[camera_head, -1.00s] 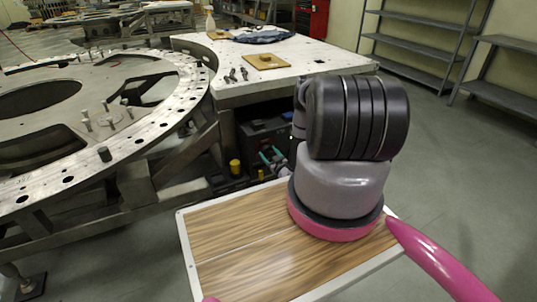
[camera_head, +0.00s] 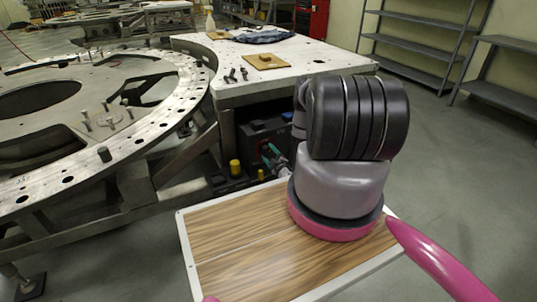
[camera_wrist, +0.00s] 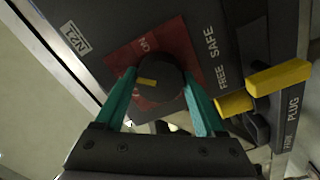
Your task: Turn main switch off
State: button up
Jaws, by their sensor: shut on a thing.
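The main switch is a round black knob (camera_wrist: 160,70) with a yellow pointer bar (camera_wrist: 147,82). It sits on a red plate (camera_wrist: 118,60) with partly hidden white lettering, on a dark panel. In the wrist view the pointer lies roughly sideways in the picture. My gripper (camera_wrist: 159,76) has its teal fingers on either side of the knob and is shut on it. In the head view my gripper (camera_head: 268,152) reaches the front of the dark box (camera_head: 262,130) under the white table; the knob is mostly hidden there.
A yellow-handled part (camera_wrist: 278,78) and a yellow cylinder (camera_wrist: 233,104) stand right of the knob, near "FREE SAFE" and "PLUG" lettering. The white table (camera_head: 330,57) overhangs the box. The large ring plate (camera_head: 150,125) is at left. Open floor (camera_head: 450,150) lies at right.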

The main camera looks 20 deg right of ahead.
jog(key=n, duration=0.4)
jog(key=shift+n, duration=0.3)
jog(key=shift+s+n, duration=0.1)
jog(key=shift+n, duration=1.9)
jog(key=o, duration=1.3)
jog(key=shift+o, duration=0.2)
jog(key=s, duration=1)
jog(key=shift+s+d, duration=0.15)
jog(key=shift+s, duration=0.25)
jog(key=shift+d, duration=0.1)
